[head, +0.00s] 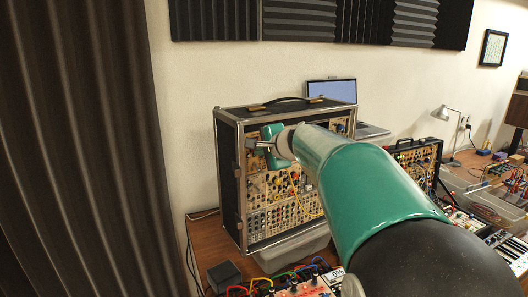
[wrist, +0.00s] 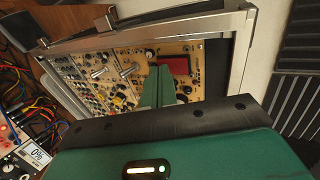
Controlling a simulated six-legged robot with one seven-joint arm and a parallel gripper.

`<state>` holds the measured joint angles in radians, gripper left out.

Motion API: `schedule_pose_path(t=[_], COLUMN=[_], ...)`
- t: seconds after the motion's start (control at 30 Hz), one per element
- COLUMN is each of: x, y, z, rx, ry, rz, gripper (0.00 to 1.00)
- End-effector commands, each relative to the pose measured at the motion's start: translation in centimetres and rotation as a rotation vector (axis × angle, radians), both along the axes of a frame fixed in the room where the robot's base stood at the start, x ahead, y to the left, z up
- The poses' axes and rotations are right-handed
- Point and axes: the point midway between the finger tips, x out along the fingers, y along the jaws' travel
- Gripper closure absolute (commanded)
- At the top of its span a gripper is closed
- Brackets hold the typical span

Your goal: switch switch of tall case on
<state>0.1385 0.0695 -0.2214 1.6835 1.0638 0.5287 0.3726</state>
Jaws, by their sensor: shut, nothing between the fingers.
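The tall case (head: 228,185) is a black case with metal edges and a handle on top, standing upright on the table. Its open front holds cream panels with many knobs, jacks and cables. In the wrist view its metal frame (wrist: 140,30) surrounds the panels. My gripper (head: 252,144) is in front of the case's upper left part. Its two green fingers (wrist: 158,86) are together and empty, pointing at the panel beside a dark red rectangle (wrist: 173,65). I cannot tell whether the fingertips touch the panel. I cannot make out which part is the switch. My arm hides the case's right side.
A laptop (head: 331,90) stands open behind the case. A smaller case (head: 418,160) and a lamp (head: 446,113) are to the right. A cabled device (head: 295,285) lies in front. A dark curtain (head: 85,150) hangs at the left.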

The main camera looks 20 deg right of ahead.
Motion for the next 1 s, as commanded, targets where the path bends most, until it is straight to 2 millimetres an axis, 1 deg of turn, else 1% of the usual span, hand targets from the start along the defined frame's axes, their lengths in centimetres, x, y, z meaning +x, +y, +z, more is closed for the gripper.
schedule_pose_path(t=[0.2, 0.3, 0.57, 1.0], x=[0.0, 0.5, 0.4, 0.4], y=[0.0, 0.0, 0.1, 0.1], z=[0.0, -0.2, -0.1, 2.0], rx=[0.0, 0.0, 0.0, -0.001], ry=[0.0, 0.0, 0.0, -0.011], rz=[0.0, 0.0, 0.0, -0.002], gripper=[1.0, 1.0, 1.0, 1.0])
